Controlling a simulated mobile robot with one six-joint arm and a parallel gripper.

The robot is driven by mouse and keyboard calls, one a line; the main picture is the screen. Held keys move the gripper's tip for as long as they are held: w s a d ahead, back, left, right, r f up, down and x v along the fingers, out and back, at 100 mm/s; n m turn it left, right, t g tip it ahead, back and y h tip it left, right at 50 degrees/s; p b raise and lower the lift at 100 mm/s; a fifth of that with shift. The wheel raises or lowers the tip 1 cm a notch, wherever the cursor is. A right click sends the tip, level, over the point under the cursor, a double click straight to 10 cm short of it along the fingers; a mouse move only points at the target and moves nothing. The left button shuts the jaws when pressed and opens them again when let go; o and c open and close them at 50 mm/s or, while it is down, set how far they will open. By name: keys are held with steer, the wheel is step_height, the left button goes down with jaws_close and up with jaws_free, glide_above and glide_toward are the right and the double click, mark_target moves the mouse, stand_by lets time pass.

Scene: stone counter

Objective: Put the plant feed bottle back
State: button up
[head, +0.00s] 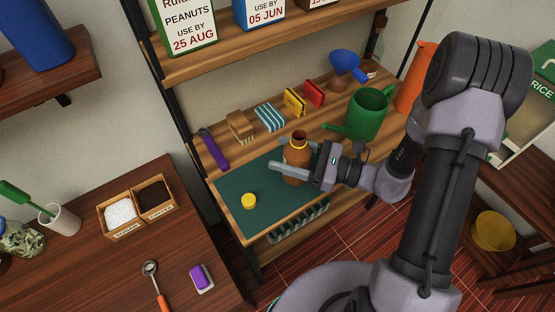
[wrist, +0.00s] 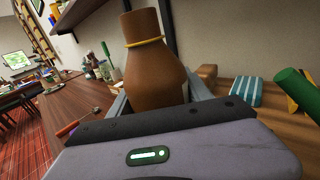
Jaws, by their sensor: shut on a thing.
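The plant feed bottle (head: 296,157) is brown with a yellow ring at its neck and no cap on its mouth. It is upright over the green mat (head: 262,212) on the shelf unit's lower board. My gripper (head: 289,160) is shut on the bottle's body from the right. The bottle also fills the middle of the wrist view (wrist: 155,70), between the grey fingers. A yellow cap (head: 249,200) lies on the mat to the left of the bottle. I cannot tell whether the bottle's base touches the mat.
A green watering can (head: 368,112) stands right of the bottle. Behind are a purple-handled tool (head: 214,149), a wooden brush (head: 240,126), a striped cloth (head: 270,117), yellow (head: 294,102) and red (head: 315,93) packets and a blue funnel (head: 345,65).

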steer(key=f, duration=0.1)
steer(key=w+a+f+b, duration=0.2)
steer(key=f, duration=0.1)
steer(key=shift+r, duration=0.15)
steer(key=o, duration=1.5)
steer(key=shift+c, duration=0.2)
